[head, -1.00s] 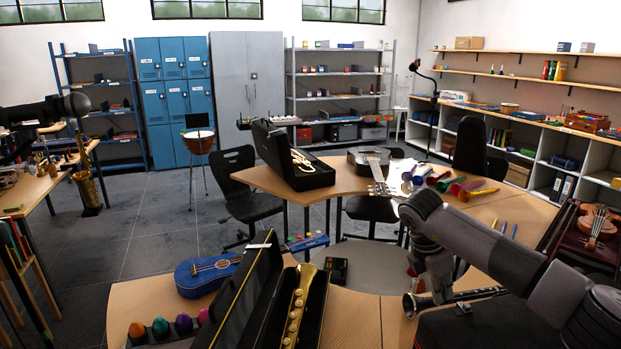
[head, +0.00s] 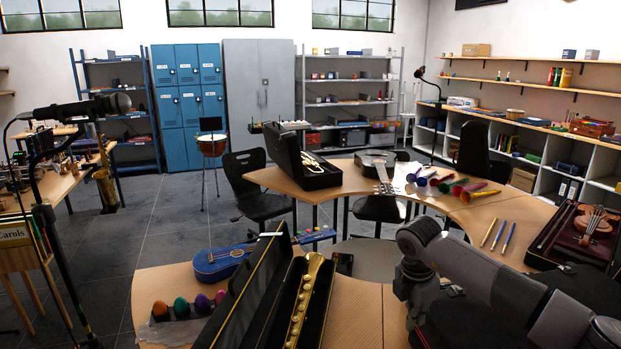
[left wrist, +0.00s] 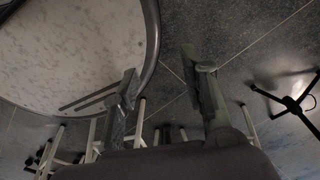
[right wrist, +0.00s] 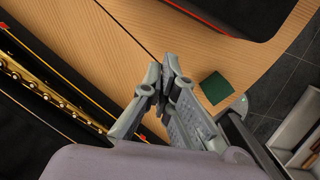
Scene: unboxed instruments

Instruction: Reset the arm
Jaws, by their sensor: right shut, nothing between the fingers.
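My right arm (head: 480,270) comes in from the lower right in the head view, bent at the elbow over the near table. Its gripper points down, and the arm largely hides its fingers there. In the right wrist view my right gripper (right wrist: 165,78) is shut and empty, fingertips together above the wooden tabletop (right wrist: 110,55). My left gripper (left wrist: 168,78) shows only in its wrist view. Its two fingers are apart with nothing between them, above the grey floor beside a round pale stool seat (left wrist: 70,45).
A long open case with a brass instrument (head: 306,300) lies left of my right arm. A blue ukulele (head: 219,264), colored eggs (head: 181,307) and a violin case (head: 545,250) are nearby. A microphone stand (head: 50,230) stands at left. A green square (right wrist: 215,88) lies near the right gripper.

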